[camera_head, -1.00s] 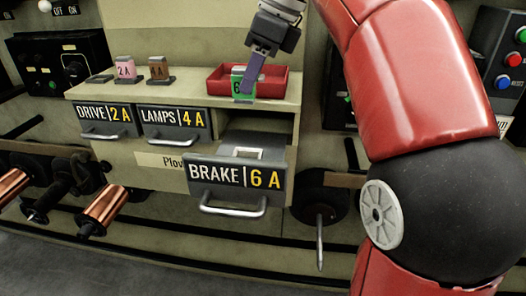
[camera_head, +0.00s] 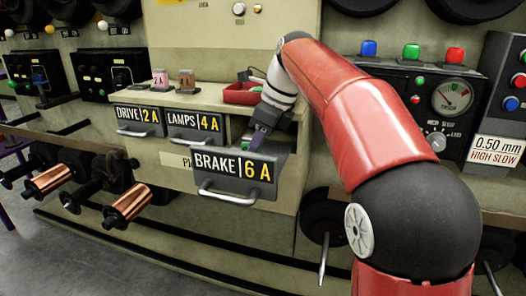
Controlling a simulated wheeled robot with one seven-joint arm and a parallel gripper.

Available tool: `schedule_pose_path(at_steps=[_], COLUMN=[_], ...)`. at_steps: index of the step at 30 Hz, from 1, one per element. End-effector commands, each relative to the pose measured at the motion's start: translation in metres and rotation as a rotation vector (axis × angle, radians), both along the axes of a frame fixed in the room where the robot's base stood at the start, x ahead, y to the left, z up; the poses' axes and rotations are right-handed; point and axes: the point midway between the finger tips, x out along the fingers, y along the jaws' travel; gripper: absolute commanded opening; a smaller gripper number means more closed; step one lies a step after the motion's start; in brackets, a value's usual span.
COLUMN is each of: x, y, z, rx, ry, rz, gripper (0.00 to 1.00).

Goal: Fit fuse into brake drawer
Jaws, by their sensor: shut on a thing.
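The brake drawer (camera_head: 225,185), labelled BRAKE | 6 A, is pulled out from the cabinet below the ledge. My gripper (camera_head: 256,141) points down at the right part of the open drawer, just behind the top of its front. It is shut on the green fuse (camera_head: 246,138), of which only a small green patch shows. The fuse's lower end and the holder inside the drawer are hidden behind the drawer front and my gripper. I cannot tell whether the fuse touches the holder.
A red tray (camera_head: 240,95) sits on the ledge behind my gripper. A pink fuse (camera_head: 159,79) and a brown fuse (camera_head: 187,80) stand left on the ledge. The drive drawer (camera_head: 137,119) and lamps drawer (camera_head: 195,124) are shut. Copper spools (camera_head: 130,203) project at lower left.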

Motion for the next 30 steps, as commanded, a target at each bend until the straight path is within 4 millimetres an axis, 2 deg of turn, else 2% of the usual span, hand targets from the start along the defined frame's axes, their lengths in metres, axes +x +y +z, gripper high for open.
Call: schedule_pose_path(at_steps=[10, 11, 15, 25, 30], x=[0.0, 0.0, 0.0, 0.0, -0.003], y=[0.0, 0.0, 0.0, 0.0, -0.008], z=[-0.001, -0.001, -0.001, 0.003, 0.025], rx=[0.0, 0.0, 0.001, 0.0, 0.001], ry=[-0.002, -0.002, -0.001, -0.002, -0.003], rz=[0.001, 0.001, 0.0, 0.001, -0.001], gripper=[0.0, 0.25, 0.43, 0.43, 0.43])
